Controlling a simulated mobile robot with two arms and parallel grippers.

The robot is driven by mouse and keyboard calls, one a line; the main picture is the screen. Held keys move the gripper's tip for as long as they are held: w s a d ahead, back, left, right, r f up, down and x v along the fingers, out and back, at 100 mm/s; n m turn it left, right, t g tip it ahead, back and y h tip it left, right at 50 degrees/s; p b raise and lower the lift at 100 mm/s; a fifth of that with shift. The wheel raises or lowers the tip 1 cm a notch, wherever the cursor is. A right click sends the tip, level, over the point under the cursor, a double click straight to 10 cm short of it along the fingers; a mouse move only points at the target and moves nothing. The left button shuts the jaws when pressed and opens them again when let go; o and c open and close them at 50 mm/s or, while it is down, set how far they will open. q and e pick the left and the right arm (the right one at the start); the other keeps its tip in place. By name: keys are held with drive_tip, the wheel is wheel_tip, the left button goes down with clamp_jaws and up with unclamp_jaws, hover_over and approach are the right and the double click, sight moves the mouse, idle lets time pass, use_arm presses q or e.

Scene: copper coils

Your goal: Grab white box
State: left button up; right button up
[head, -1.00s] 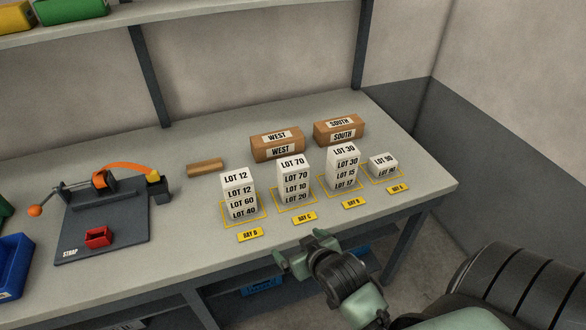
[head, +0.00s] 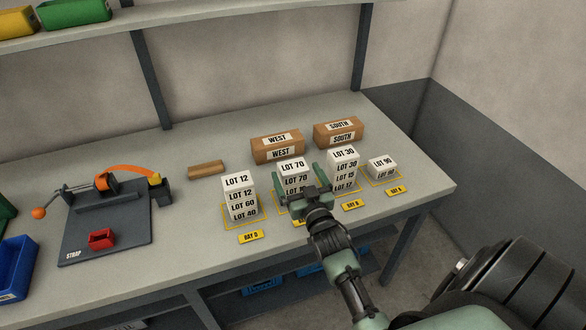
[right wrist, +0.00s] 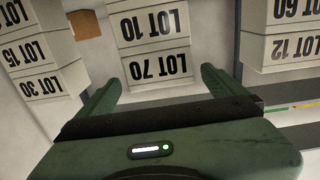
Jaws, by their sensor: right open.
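White boxes stand on the bench in stacks. The LOT 70 box (head: 293,168) tops one stack; it also shows upside down in the right wrist view (right wrist: 157,66), with the LOT 10 box (right wrist: 146,25) beyond it. The LOT 12 box (head: 237,181) tops the left stack and the LOT 30 box (head: 344,155) the one to the right. The LOT 90 box (head: 382,163) stands alone at far right. My right gripper (head: 297,173) is open and empty, its fingers at either side of the LOT 70 stack's front. Lower boxes there are partly hidden. My left gripper is not in view.
Brown WEST (head: 277,148) and SOUTH (head: 338,133) boxes stand behind the stacks. Gaps between neighbouring stacks are narrow.

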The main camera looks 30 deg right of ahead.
sight(296, 173)
drive_tip(key=shift+x, duration=1.55)
drive_tip(key=shift+r, duration=0.2)
drive_tip(key=c, duration=1.7)
drive_tip(key=shift+o, duration=0.2)
